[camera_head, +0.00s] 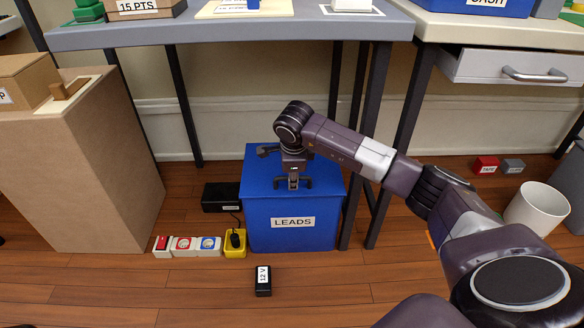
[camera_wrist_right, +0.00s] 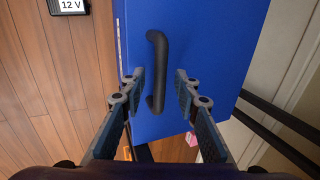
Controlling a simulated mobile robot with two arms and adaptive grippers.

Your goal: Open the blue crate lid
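The blue crate (camera_head: 265,235), labelled LEADS, stands on the floor under the grey table. Its blue lid (camera_head: 327,178) is closed. My right gripper (camera_head: 293,182) points down over the lid from above. In the right wrist view the black bar handle (camera_wrist_right: 157,70) on the blue lid (camera_wrist_right: 208,40) lies between the spread fingertips of my right gripper (camera_wrist_right: 159,88). The fingers are open, with a gap showing on both sides of the handle. My left gripper is not in view.
A black 12 V block (camera_head: 263,281) lies in front of the crate. A yellow tray (camera_head: 235,252), small boxes (camera_head: 183,247) and a black case (camera_head: 221,197) sit left of it. Dark table legs (camera_head: 379,150) stand close on the right. The front floor is mostly clear.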

